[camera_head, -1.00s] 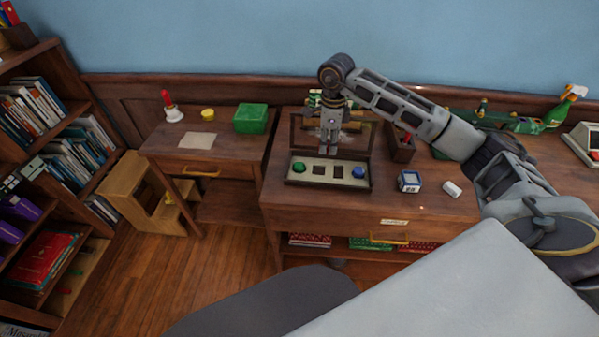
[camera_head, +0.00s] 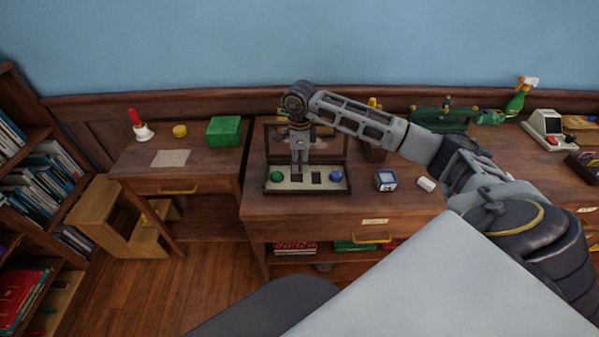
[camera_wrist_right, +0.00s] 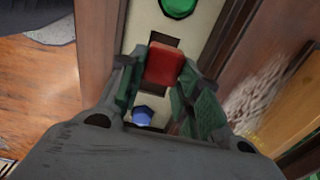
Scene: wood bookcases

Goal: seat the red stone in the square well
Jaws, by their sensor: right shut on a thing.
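My right gripper (camera_head: 299,168) is shut on the red stone (camera_wrist_right: 163,65), which shows as a red block between the fingers in the right wrist view. The gripper points down over the open case (camera_head: 342,187) on the desk. The case's pale panel has a round green stone (camera_head: 277,177) at its left end and a blue stone (camera_head: 336,177) at its right end. Between them are dark wells; one well (camera_head: 316,177) shows clear right of the fingers. In the wrist view a dark well (camera_wrist_right: 165,41) shows just beyond the red stone. The red stone's underside is hidden. My left gripper is not in view.
The case's raised lid stands behind the gripper.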

